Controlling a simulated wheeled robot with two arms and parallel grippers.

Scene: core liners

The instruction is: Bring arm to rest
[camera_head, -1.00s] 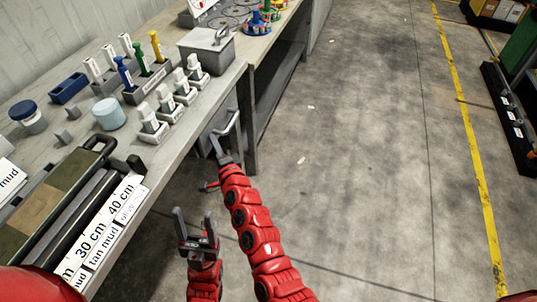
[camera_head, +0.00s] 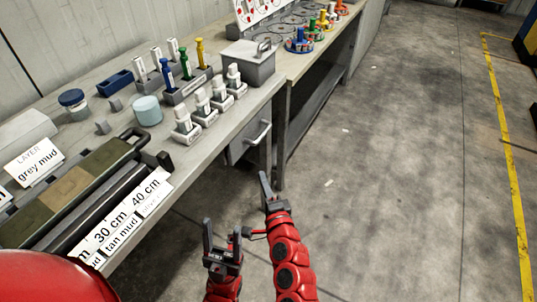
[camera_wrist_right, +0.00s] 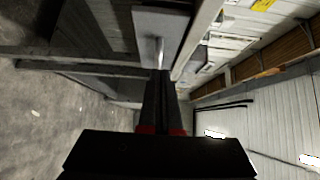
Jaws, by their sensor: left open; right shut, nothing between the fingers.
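My left gripper (camera_head: 222,230) is low in the middle of the head view, fingers pointing up. It is open and empty, in front of the bench. My right gripper (camera_head: 266,188) is just right of it and a little higher. Its fingers are together with nothing between them. In the right wrist view the shut fingers (camera_wrist_right: 160,80) point toward the underside of the bench. A drawer (camera_head: 246,142) with a metal handle (camera_head: 258,135) is under the bench, beyond my right gripper and apart from it in the head view.
The bench top (camera_head: 215,138) carries several white-labelled blocks, a grey lidded box (camera_head: 248,65), a pale blue jar (camera_head: 147,110) and a long tray with core samples (camera_head: 70,185). Open concrete floor (camera_head: 400,160) lies to the right, with a yellow line (camera_head: 505,150).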

